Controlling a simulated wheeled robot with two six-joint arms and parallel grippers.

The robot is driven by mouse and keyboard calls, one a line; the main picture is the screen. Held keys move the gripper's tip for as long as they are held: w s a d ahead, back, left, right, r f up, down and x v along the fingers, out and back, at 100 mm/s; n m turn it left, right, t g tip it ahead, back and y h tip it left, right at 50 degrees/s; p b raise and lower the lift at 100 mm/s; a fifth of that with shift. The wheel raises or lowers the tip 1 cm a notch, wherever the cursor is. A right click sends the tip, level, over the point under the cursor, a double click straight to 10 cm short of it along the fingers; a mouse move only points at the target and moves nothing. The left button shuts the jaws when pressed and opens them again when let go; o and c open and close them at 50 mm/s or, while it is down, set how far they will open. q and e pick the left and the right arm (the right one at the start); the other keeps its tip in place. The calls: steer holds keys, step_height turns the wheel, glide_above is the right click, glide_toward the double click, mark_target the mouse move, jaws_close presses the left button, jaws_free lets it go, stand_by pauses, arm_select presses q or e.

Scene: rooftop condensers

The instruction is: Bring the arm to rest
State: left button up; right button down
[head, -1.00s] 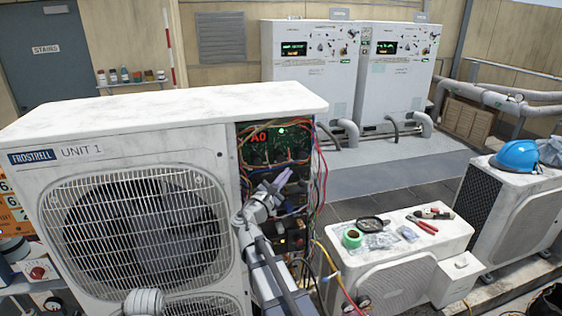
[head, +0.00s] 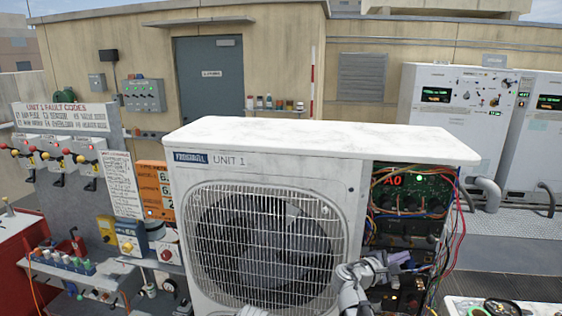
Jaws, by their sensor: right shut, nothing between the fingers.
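My right gripper (head: 400,262) is at the open wiring side of the white Unit 1 condenser (head: 255,148), in front of its electrical bay. Its jaws are shut and hold nothing. My right arm comes up from the bottom edge, in front of the unit's lower right corner. I cannot tell whether the fingers touch the wires. The green circuit board (head: 420,187) above the gripper shows a red "A0". Loose red, blue and orange wires hang around the bay.
Left of the unit stand a fault code board (head: 65,118), switch boxes with levers (head: 92,157) and a red cabinet (head: 22,250). A grey door (head: 210,85) and a bottle shelf (head: 275,112) are behind. White control cabinets (head: 450,120) stand at the right.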

steer(key=s+a+f+m+g+y+b, duration=0.25)
steer(key=s+a+f+y, duration=0.2)
steer(key=a+f, duration=0.4)
steer(key=s+a+f+m+g+y+b, duration=0.25)
steer(key=s+a+f+m, duration=0.2)
steer(key=a+f, duration=0.4)
arm_select(q)
step_height(320, 180, down, 8)
steer(key=b, duration=0.1)
steer(key=shift+b, duration=0.35)
arm_select(e)
steer(key=s+a+f+g+y, duration=0.1)
steer(key=s+a+f+y, duration=0.2)
steer(key=s+a+f, duration=0.2)
steer(key=s+a+f+m+g+y, duration=0.1)
steer(key=s+a+f+y, duration=0.2)
steer(key=s+a, duration=0.4)
steer(key=shift+s+a+f+g, duration=0.4)
steer(key=shift+a+f, duration=0.45)
steer(key=shift+a, duration=0.3)
